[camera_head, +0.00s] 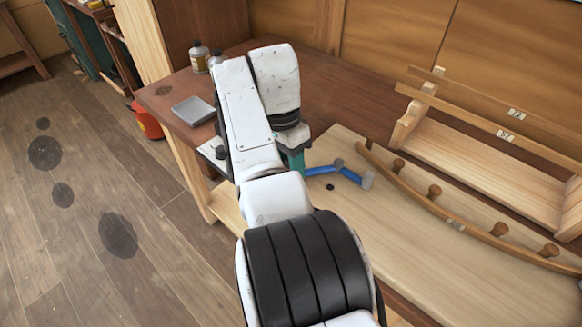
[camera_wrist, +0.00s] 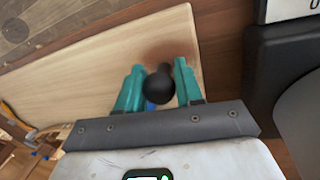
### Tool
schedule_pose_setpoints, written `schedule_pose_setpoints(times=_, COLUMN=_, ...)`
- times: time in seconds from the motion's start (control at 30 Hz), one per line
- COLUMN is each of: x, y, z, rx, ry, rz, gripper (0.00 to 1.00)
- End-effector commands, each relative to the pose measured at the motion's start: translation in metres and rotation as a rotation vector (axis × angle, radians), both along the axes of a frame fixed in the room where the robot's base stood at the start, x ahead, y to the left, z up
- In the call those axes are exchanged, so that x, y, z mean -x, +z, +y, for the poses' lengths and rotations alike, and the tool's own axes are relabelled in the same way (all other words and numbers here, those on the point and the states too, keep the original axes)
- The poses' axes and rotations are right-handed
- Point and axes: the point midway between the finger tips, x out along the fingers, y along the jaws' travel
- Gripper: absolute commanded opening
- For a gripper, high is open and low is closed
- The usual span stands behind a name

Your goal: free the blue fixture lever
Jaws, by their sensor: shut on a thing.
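The blue fixture lever (camera_head: 323,170) lies over the pale board on the bench in the head view, with a blue arm bent at a joint and a grey cylindrical end at its right. Its left end runs in behind my gripper (camera_head: 294,161), whose teal fingers are mostly hidden by my arm. In the wrist view, my gripper (camera_wrist: 157,80) has its two teal fingers on either side of a round black knob (camera_wrist: 159,84), and is shut on it. A bit of blue (camera_wrist: 150,106) shows just below the knob.
A long curved wooden strip (camera_head: 425,205) with several pegs runs along the pale board (camera_head: 400,250). A wooden rack (camera_head: 480,150) stands behind it at right. A grey tray (camera_head: 193,110) and bottles (camera_head: 199,57) are on the brown bench at left. A small black disc (camera_head: 330,187) lies near the lever.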

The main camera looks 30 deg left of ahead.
Motion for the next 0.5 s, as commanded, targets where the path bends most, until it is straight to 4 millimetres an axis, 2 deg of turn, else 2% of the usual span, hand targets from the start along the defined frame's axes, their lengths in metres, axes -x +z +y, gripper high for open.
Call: schedule_pose_setpoints(times=0.5, x=-0.0004, y=0.0002, z=0.0009, rx=-0.005, ry=-0.076, rz=0.0, gripper=0.0)
